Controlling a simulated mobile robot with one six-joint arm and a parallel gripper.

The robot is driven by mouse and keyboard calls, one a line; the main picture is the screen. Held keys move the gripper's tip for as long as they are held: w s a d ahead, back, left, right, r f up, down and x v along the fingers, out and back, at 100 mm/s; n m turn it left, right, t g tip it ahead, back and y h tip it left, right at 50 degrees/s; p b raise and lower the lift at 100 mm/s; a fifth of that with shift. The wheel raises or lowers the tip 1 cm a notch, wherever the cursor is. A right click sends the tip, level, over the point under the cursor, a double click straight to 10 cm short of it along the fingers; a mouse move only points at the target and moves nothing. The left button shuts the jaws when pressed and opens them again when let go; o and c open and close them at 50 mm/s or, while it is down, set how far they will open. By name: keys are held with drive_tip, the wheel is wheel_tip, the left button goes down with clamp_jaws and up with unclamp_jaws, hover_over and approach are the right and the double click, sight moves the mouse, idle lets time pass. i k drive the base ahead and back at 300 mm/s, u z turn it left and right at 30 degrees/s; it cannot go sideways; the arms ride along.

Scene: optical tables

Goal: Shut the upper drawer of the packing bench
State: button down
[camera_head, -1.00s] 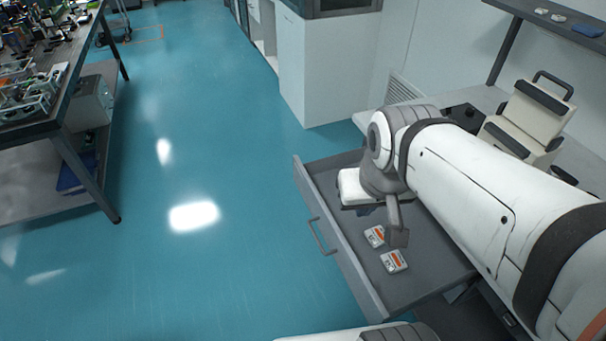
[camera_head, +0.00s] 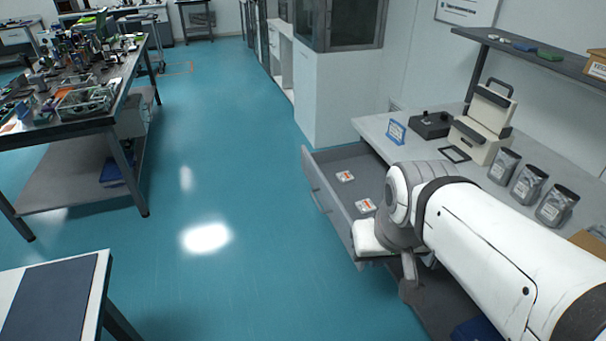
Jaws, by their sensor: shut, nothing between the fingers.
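The upper drawer (camera_head: 329,207) of the packing bench (camera_head: 374,131) is pulled out, with its grey front and bar handle (camera_head: 318,201) facing left over the floor. Two small white and orange packs lie inside, one farther back (camera_head: 345,176) and one nearer (camera_head: 365,205). My gripper (camera_head: 408,288) is shut and empty, pointing down at the near end of the drawer. My white arm hides the drawer's near right part. Whether the gripper touches the drawer, I cannot tell.
On the bench top stand a beige case (camera_head: 480,138), a dark box (camera_head: 432,124), a blue-framed card (camera_head: 396,131) and several grey pouches (camera_head: 528,184). A shelf (camera_head: 540,60) hangs above. Blue floor (camera_head: 240,180) left of the drawer is clear. Another table (camera_head: 50,300) is at lower left.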

sight(369, 170)
drive_tip(key=u, duration=0.35)
drive_tip(key=i, duration=1.55)
drive_tip(key=u, duration=0.1)
